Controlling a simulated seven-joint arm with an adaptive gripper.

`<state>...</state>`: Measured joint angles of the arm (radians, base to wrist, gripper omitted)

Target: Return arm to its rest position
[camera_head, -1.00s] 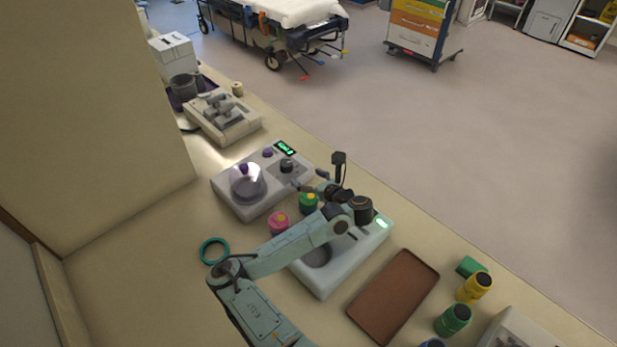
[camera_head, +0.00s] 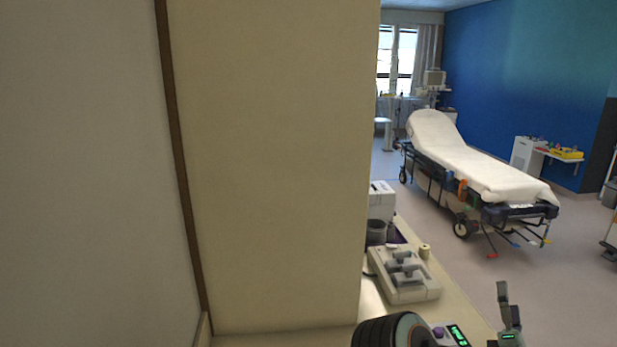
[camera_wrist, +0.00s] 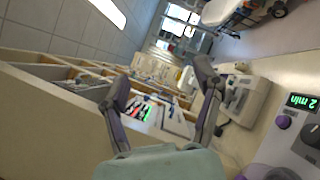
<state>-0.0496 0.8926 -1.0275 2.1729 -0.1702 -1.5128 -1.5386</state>
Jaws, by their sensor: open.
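My gripper (camera_wrist: 161,72) is open in the wrist view, its two dark, purple-edged fingers spread wide with nothing between them. It is raised and points across the room. In the head view, a dark ribbed round part of my arm (camera_head: 385,332) shows at the bottom edge. A dark upright part (camera_head: 506,312) also stands at the bottom right; I cannot tell whether it belongs to the gripper. The rest of the arm is below the picture.
A device with a green display (camera_head: 457,334) is partly cut off; its display reads "2 min" in the wrist view (camera_wrist: 302,101). A beige device (camera_head: 405,280) stands farther along the counter. A cream wall (camera_head: 270,170) fills the left-middle. A stretcher (camera_head: 470,165) stands beyond on the floor.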

